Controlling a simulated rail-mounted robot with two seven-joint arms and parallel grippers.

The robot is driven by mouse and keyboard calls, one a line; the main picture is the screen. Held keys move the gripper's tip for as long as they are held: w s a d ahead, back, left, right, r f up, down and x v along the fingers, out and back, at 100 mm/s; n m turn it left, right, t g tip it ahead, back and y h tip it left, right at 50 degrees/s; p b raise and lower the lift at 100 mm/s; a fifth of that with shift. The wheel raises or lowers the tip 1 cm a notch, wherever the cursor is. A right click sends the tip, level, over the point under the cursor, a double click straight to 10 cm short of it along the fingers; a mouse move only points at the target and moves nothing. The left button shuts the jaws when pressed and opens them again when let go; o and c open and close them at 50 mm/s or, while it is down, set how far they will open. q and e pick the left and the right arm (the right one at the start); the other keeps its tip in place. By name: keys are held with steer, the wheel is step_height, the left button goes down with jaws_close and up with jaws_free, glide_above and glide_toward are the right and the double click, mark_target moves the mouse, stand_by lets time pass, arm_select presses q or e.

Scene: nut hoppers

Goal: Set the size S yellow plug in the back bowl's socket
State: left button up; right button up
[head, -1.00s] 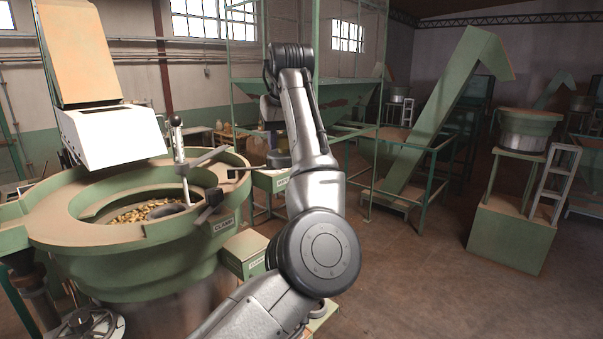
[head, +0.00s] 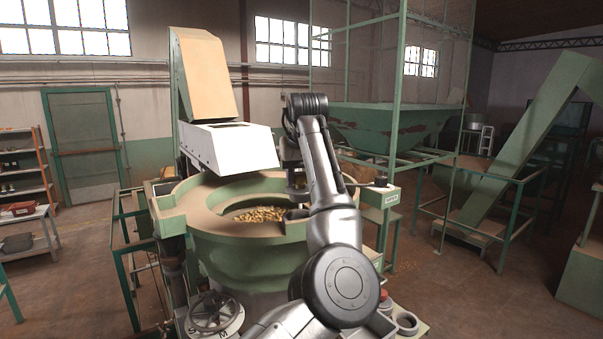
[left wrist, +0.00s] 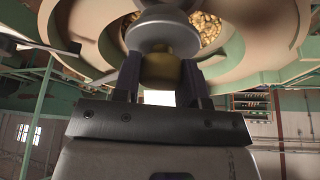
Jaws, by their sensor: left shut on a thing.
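My left gripper (left wrist: 161,78) is shut on a yellow plug (left wrist: 160,70), seen between its fingers in the left wrist view. A grey rounded metal part (left wrist: 163,32) sits just beyond the yellow part, in line with it. In the head view my left gripper (head: 294,183) is over the right part of a large green bowl (head: 195,216), largely hidden by my arm. The bowl holds many brass-coloured nuts (head: 258,214). I cannot make out a socket or a size mark on the plug. My right gripper is not in view.
A white chute box (head: 232,148) overhangs the bowl's back. A handwheel (head: 213,312) with S and M marks is below the bowl's front. A black-knobbed lever (head: 380,182) is at its right. A green hopper (head: 395,128) and conveyor (head: 510,150) stand behind.

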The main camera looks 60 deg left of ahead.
mark_target(300, 201)
arm_select(q)
steer(key=shift+f, duration=2.6)
steer(key=shift+f+b, duration=0.3)
steer(key=shift+f, duration=0.3)
steer(key=o, duration=0.8)
steer(key=shift+c, duration=0.2)
steer(key=v, duration=1.1)
steer(key=shift+p, duration=0.3)
steer(key=shift+s, duration=0.1)
steer(key=shift+a, duration=0.1)
